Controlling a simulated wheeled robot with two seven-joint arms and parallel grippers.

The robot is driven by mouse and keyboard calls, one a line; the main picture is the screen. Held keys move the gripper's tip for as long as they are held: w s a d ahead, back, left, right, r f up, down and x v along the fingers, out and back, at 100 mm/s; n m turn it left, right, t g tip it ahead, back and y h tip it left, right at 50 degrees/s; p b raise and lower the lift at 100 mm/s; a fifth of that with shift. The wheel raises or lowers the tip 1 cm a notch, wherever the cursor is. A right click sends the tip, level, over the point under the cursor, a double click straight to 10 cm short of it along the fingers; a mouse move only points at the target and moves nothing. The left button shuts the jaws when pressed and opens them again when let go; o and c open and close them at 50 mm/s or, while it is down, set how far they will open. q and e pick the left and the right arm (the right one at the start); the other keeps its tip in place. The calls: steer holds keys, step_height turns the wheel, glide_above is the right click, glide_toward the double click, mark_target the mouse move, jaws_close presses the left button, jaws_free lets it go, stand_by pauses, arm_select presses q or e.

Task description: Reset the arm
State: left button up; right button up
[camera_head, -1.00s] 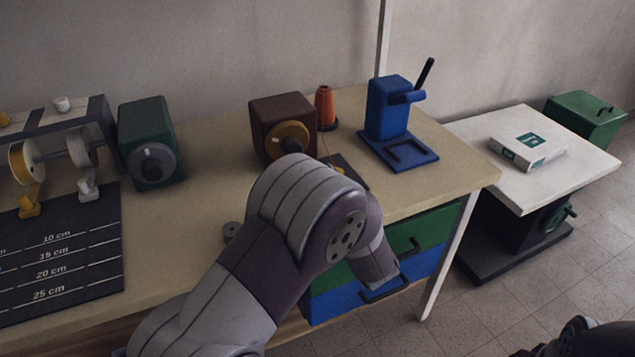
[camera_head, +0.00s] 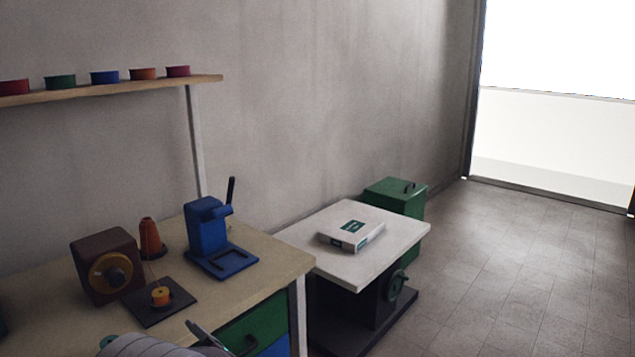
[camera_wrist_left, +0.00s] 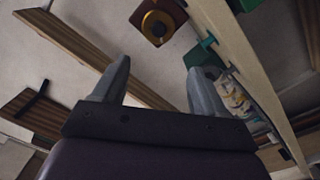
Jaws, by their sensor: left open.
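Part of my left arm (camera_head: 150,346) shows at the bottom edge of the head view, in front of the workbench; its gripper is not clear there. In the left wrist view my left gripper (camera_wrist_left: 152,88) is open, its two grey fingers apart with nothing between them. Wooden boards and a brown box with a yellow ring (camera_wrist_left: 158,22) show beyond the fingers. My right gripper is in neither view.
The workbench (camera_head: 262,262) carries a brown box (camera_head: 104,262), an orange cone (camera_head: 151,238), a blue press (camera_head: 209,232) and a dark plate with a small spool (camera_head: 160,296). A white table (camera_head: 385,262) with a flat box (camera_head: 351,235) stands right. The floor (camera_head: 520,260) beyond is clear.

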arm_select(q)
steer(key=d+f+m+g+h, duration=0.2)
steer(key=d+f+m+h, duration=0.8)
steer(key=f+h, duration=0.15)
steer(key=s+f+m+g+h, duration=0.15)
steer(key=s+m+g, duration=0.55)
steer(key=s, duration=1)
steer(key=s+a+r+g, duration=0.2)
steer(key=s+a, duration=0.1)
steer(key=a, duration=0.1)
step_height(320, 180, up, 21)
steer(key=p, duration=2)
steer(key=shift+w+a+r+t, duration=0.2)
steer(key=shift+w+t, duration=0.15)
steer(key=shift+t, duration=0.05)
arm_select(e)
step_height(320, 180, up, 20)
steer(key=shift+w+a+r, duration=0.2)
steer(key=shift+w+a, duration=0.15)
